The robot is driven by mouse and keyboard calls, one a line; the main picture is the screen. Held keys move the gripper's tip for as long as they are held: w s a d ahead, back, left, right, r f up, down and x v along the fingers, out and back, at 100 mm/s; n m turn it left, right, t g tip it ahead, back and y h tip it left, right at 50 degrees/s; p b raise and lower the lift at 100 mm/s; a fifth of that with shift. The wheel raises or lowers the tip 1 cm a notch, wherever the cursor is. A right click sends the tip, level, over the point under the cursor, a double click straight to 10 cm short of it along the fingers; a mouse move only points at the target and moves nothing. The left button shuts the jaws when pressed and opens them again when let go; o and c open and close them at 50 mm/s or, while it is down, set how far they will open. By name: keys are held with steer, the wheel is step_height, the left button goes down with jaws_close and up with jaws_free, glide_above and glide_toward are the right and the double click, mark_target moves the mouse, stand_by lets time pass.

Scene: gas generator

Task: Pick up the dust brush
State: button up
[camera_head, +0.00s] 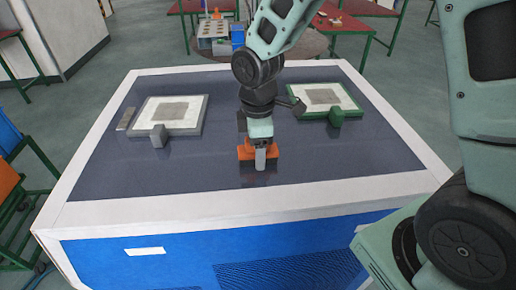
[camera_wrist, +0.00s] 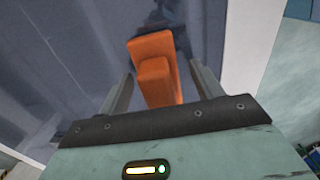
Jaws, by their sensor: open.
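The dust brush appears to be the orange piece (camera_head: 246,152) near the middle front of the dark table top. In the wrist view this orange body (camera_wrist: 155,62) lies between my two fingers, with a gap to each; its far end and any bristles are not clearly seen. My gripper (camera_head: 260,160) is open and points down at it, and one grey finger hides part of it in the head view. In the wrist view my gripper (camera_wrist: 161,75) has one finger on each side of the orange body.
The dark table (camera_head: 330,170) has a pale rim. A grey-framed panel (camera_head: 190,127) with a block at its front lies left, and a green-framed one (camera_head: 345,92) lies right. A small grey strip (camera_head: 126,118) lies at far left. The table's front is clear.

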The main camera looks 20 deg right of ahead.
steer(key=c, duration=1.1)
steer(key=shift+r, duration=0.1)
step_height(320, 180, up, 10)
steer(key=b, duration=0.2)
steer(key=shift+b, duration=0.3)
